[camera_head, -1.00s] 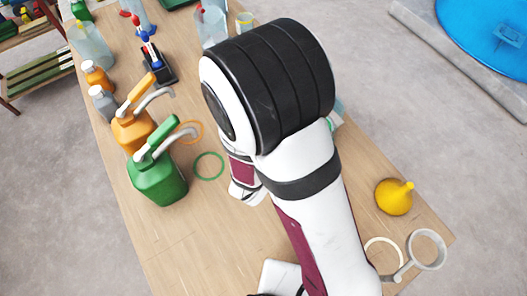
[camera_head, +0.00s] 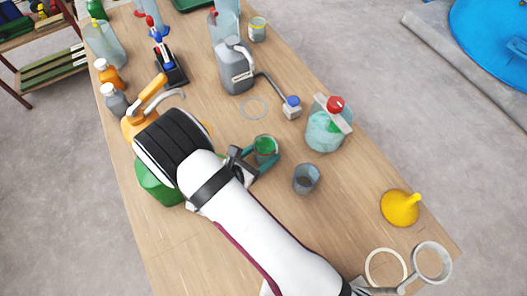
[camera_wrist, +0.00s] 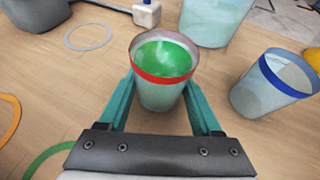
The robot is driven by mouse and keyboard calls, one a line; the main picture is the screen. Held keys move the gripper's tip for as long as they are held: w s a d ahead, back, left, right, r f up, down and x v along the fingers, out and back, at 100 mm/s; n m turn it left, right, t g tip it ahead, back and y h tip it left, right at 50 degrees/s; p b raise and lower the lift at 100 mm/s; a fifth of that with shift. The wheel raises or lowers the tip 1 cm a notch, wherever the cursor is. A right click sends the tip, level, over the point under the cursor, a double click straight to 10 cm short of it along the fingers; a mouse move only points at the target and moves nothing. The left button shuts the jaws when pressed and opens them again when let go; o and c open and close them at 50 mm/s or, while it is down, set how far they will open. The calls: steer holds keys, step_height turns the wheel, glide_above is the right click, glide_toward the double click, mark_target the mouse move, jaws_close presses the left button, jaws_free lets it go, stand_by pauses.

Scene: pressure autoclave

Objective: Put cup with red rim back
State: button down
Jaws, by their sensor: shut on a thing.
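The cup with the red rim (camera_wrist: 163,77) holds green liquid and stands upright between the teal fingers of my gripper (camera_wrist: 160,92). My gripper is shut on this cup. In the head view the cup (camera_head: 266,147) shows at the end of my gripper (camera_head: 254,160), near the middle of the table. Whether its base touches the table is hard to tell. A second cup, with a blue rim (camera_wrist: 275,84), stands apart to the right in the wrist view. It also shows in the head view (camera_head: 306,179).
A grey ring (camera_head: 254,108) lies bare beyond the cup. A grey jug (camera_head: 236,68) and a red-capped jug (camera_head: 325,130) stand farther off. The orange ring (camera_wrist: 9,121) and green ring (camera_wrist: 48,160) lie left in the wrist view. A yellow funnel (camera_head: 399,208) is at the right.

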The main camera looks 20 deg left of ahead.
steer(key=shift+f, duration=0.15)
steer(key=shift+c, duration=0.3)
jaws_free()
